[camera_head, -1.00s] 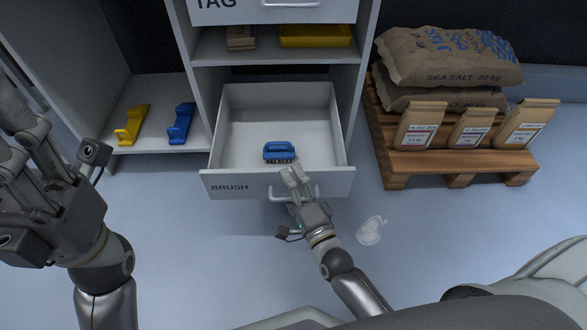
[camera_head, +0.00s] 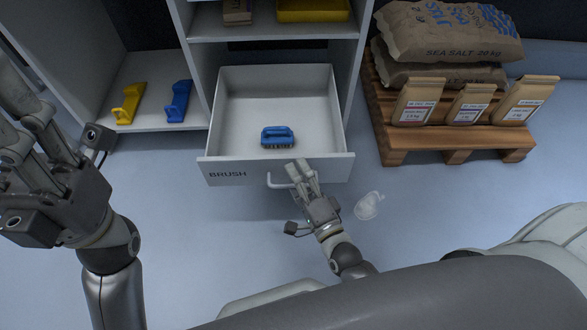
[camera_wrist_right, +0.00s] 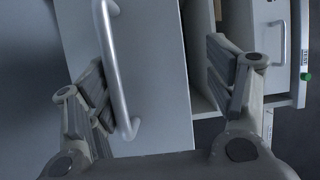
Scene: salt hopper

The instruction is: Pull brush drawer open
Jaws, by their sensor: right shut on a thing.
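The white BRUSH drawer (camera_head: 222,173) stands pulled out of the cabinet in the head view, its inside showing. A blue brush (camera_head: 277,136) lies in it near the front. In the right wrist view, the handle (camera_wrist_right: 112,70) runs between my fingers, nearer the left one. My left gripper (camera_head: 35,145) is raised at the left of the head view, away from the drawer; its fingertips run to the picture edge, so its opening is unclear.
A yellow tool (camera_head: 128,103) and a blue tool (camera_head: 178,101) lie on the low shelf at left. A wooden pallet (camera_head: 400,141) with salt sacks (camera_head: 445,33) and paper bags (camera_head: 416,102) stands at right. A clear object (camera_head: 368,206) lies on the floor right of my right gripper.

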